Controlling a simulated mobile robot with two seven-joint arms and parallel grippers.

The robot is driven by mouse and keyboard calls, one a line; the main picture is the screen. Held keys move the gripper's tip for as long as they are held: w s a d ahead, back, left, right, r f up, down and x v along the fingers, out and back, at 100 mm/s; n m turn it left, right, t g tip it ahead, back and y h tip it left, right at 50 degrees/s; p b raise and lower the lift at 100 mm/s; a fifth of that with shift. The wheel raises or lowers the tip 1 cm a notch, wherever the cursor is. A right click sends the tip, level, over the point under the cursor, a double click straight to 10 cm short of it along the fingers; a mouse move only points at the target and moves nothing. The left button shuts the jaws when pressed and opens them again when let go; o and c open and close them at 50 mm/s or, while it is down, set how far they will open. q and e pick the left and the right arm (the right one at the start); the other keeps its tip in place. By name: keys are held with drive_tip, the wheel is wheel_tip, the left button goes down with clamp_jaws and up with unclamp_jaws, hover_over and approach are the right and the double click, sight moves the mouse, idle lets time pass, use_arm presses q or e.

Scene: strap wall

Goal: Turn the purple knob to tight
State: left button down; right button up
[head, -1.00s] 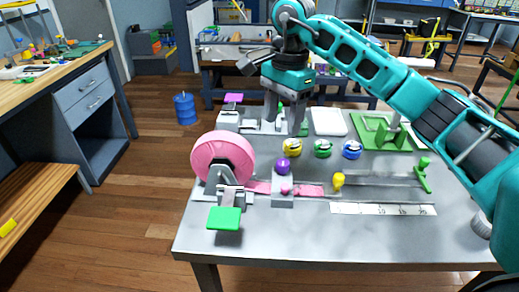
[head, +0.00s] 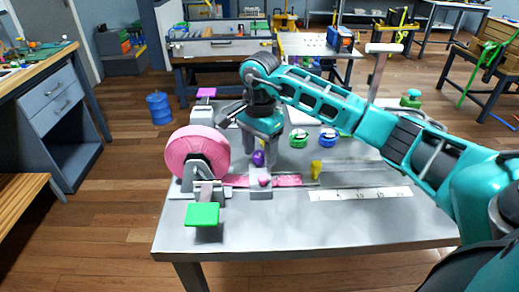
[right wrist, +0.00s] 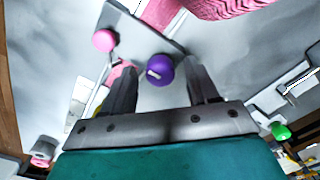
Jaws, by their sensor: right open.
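The purple knob (head: 258,158) sits on a grey block on the table, beside the pink strap (head: 287,181). My right gripper (head: 259,152) points down at the knob with its jaws open. In the right wrist view the purple knob (right wrist: 160,70) shows between the two finger tips, with a pale mark on its face. A gap shows on the side of the right-hand finger; whether the other finger touches the knob I cannot tell. A small pink knob (right wrist: 105,40) is on the same block. My left gripper is not in view.
A large pink strap roll (head: 196,152) stands left of the knob, with a green pad (head: 202,214) in front. A yellow knob (head: 316,167), a green round knob (head: 298,138) and a blue one (head: 328,138) are to the right. The table's front strip is clear.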

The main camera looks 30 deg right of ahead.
drive_tip(key=c, duration=1)
drive_tip(key=shift+c, duration=0.2)
drive_tip(key=m, duration=0.4)
drive_tip(key=shift+m+p, duration=0.3)
drive_tip(key=shift+m, duration=0.1)
drive_tip(key=m, duration=0.4)
drive_tip(key=shift+m+p, duration=0.3)
drive_tip(key=m, duration=0.4)
drive_tip(key=shift+m+p, duration=0.3)
drive_tip(key=shift+p, duration=0.1)
drive_tip(key=shift+m+p, duration=0.35)
drive_tip(key=shift+m, duration=1.55)
